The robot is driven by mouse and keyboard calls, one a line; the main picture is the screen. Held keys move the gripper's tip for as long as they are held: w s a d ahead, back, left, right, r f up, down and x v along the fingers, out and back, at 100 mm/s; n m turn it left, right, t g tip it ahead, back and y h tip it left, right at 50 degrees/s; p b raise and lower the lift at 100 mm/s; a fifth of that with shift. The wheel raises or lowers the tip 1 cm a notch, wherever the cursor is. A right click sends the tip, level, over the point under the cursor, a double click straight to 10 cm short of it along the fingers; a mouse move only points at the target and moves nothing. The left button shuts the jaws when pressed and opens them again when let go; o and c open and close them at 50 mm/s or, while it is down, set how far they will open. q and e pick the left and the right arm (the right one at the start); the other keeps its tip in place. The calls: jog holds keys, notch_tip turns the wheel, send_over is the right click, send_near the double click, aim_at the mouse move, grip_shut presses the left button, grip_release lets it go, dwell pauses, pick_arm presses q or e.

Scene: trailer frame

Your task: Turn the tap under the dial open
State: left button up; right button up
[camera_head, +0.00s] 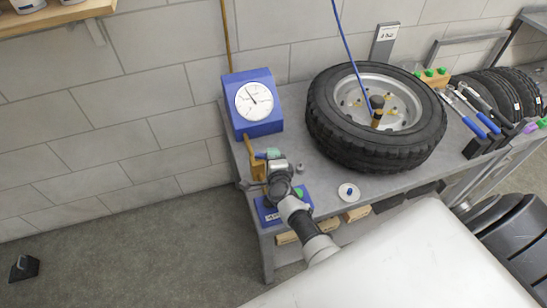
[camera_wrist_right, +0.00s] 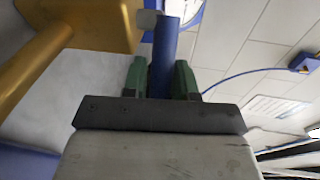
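The dial (camera_head: 254,102) has a white face on a blue box at the back left corner of the bench. Below it a brass-coloured pipe leads down to the tap body (camera_head: 258,171), which also shows large in the wrist view (camera_wrist_right: 95,22). The tap's blue lever handle (camera_wrist_right: 164,50) stands between the green fingers of my right gripper (camera_wrist_right: 161,80), which appear to touch it on both sides. In the head view my right gripper (camera_head: 273,154) is beside the tap, and my wrist partly hides it. My left gripper is not in view.
A large tyre on a rim (camera_head: 375,115) lies on the bench to the right of the dial. A small white disc (camera_head: 348,192) lies in front of it. Blue-handled tools (camera_head: 478,122) are further right. A blue hose (camera_head: 347,45) hangs over the tyre.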

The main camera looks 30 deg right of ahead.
jog(key=o, duration=0.3)
jog(key=shift+s+a, duration=0.15)
jog(key=shift+s, duration=0.3)
jog(key=p+v, duration=0.1)
jog(key=v, duration=0.9)
jog(key=shift+r, duration=0.1)
jog(key=shift+w, duration=0.1)
